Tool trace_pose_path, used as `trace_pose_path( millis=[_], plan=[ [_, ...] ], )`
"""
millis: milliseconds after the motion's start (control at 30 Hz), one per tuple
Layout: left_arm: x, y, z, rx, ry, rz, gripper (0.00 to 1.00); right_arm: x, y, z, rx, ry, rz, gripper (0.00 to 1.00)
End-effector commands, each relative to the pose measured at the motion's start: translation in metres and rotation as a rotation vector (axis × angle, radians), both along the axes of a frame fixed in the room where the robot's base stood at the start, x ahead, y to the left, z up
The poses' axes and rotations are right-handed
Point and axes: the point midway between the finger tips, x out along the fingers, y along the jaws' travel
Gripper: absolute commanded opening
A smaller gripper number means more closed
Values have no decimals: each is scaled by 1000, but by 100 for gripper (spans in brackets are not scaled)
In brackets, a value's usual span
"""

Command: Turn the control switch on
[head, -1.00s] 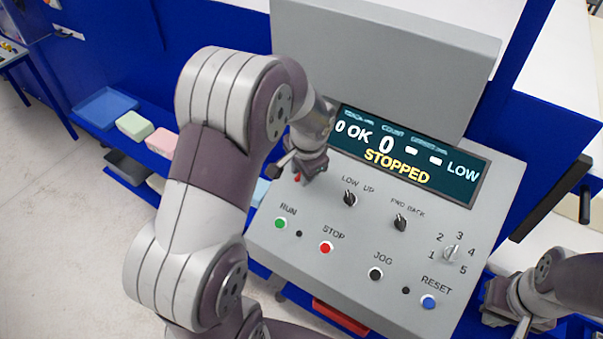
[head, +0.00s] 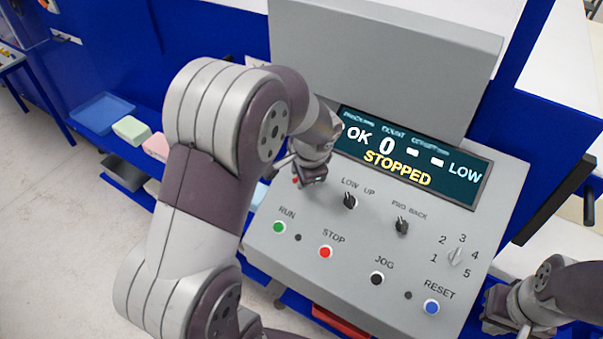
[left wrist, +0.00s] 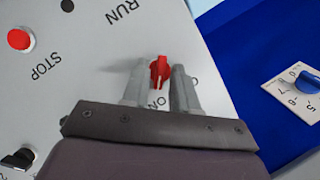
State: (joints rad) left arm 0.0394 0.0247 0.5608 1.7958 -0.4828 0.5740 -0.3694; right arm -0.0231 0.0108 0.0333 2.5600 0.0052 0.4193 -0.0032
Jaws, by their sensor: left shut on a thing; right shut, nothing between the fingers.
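The control switch, a red rotary knob (left wrist: 159,72), sits on the grey panel between the two fingers of my left gripper (left wrist: 157,88). The fingers are shut on it. The letters ON show beside it, partly hidden by the gripper. In the head view my left gripper (head: 310,176) is at the panel's upper left, below the display, and hides most of the knob. The display (head: 408,157) reads STOPPED, with OK, 0 and LOW. My right gripper (head: 512,308) is shut and empty, low at the right beside the panel.
The grey panel (head: 335,280) also carries a green RUN button (head: 278,227), a red STOP button (head: 326,252), two black selectors, a numbered dial (head: 456,256), a black JOG button (head: 377,278) and a blue RESET button (head: 432,307). Small bins stand on the blue shelf at left.

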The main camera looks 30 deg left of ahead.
Motion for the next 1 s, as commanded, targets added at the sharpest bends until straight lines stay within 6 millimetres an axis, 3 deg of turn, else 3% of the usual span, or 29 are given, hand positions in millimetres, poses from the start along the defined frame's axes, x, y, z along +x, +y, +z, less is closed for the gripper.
trace_pose_path(
  millis=[33, 67, 367, 467, 833, 900, 1000],
  plan=[
    [1, 0, 1, 1, -2, -2, 0, 0, 0, 0, 0, 0, 0, 0],
    [1, 0, 1, 0, -3, -1, 35, 0, 0, 0, 0, 0, 0, 0],
    [0, 0, 1, 0, -1, 0, 36, 0, 0, 0, 0, 0, 0, 0],
    [-1, -3, 10, 2, -5, -2, 36, 0, 0, -3, 0, 0, 0, 0],
    [-22, -28, 96, 0, -6, -3, 36, 0, 0, -22, 0, 0, 0, 0],
    [-25, -31, 113, 1, -2, -3, 36, 0, 0, -9, 0, 0, 0, 0],
    [-27, -33, 119, 1, 0, -2, 36, 0, 0, -7, 0, 0, 0, 0]
  ],
)
